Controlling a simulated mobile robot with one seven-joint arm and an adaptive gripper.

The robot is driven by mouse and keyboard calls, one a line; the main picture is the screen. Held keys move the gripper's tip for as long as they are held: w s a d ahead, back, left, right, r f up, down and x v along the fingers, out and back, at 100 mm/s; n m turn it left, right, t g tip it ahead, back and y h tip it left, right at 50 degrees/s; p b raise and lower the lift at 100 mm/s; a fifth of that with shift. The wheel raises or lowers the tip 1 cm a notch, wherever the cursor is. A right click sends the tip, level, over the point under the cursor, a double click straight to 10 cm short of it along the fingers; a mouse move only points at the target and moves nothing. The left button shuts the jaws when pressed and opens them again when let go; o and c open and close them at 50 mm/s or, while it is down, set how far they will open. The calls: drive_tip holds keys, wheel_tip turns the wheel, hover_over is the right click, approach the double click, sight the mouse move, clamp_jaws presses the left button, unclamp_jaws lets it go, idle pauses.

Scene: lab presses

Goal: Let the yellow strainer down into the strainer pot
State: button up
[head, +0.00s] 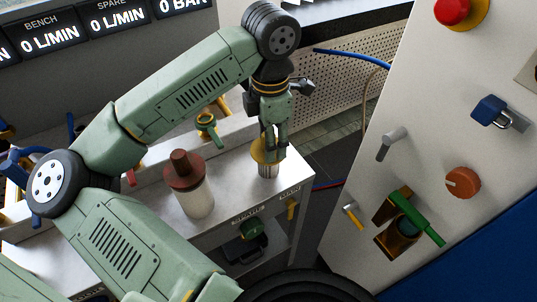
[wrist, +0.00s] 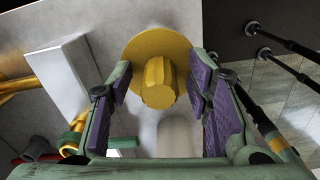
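The yellow strainer (wrist: 140,51) shows a round flange with a ribbed knob in the middle of the wrist view. In the head view the strainer (head: 259,154) sits at the right end of the white bench, with a short grey metallic cylinder (head: 268,171) directly below it. I cannot tell whether this cylinder is the strainer's own body or the strainer pot. My gripper (wrist: 160,84) points down over the strainer, its purple pads on either side of the knob. The pads look apart from the knob, with a gap clearest on the left. The fingers (head: 273,145) partly cover the strainer in the head view.
A white jar with a brown lid (head: 187,185) stands left of the strainer on the bench. A yellow-and-green valve (head: 207,126) is behind it. A pale panel with a red button (head: 452,11), an orange knob (head: 463,184) and handles rises at the right.

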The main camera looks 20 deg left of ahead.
clamp_jaws()
idle(0.3)
idle(0.3)
